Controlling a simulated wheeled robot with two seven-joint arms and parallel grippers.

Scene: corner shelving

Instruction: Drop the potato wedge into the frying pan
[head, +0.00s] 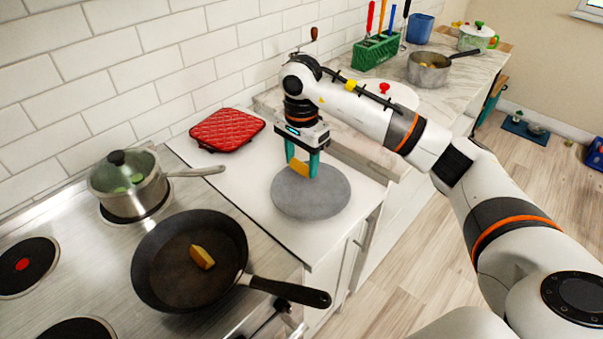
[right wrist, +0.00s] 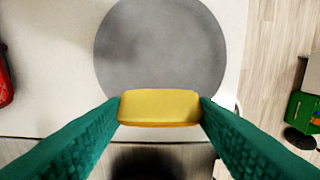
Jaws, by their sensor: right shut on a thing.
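My right gripper (head: 302,168) is shut on a yellow potato wedge (head: 298,168), over the round grey board on the white counter. In the right wrist view the wedge (right wrist: 160,107) lies across between the two green fingers, touching both. The black frying pan (head: 165,285) stands on the stove at the lower left, its handle pointing right. Another yellow wedge (head: 202,257) lies in the pan. My right gripper is up and to the right of the pan, apart from it. My left gripper is not in view.
The grey round board (head: 310,200) shows no other food. A lidded pot (head: 128,185) stands behind the pan, its handle reaching right. A red quilted mat (head: 227,130) lies by the wall. A tool rack (head: 375,52) and a saucepan (head: 428,72) stand farther back.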

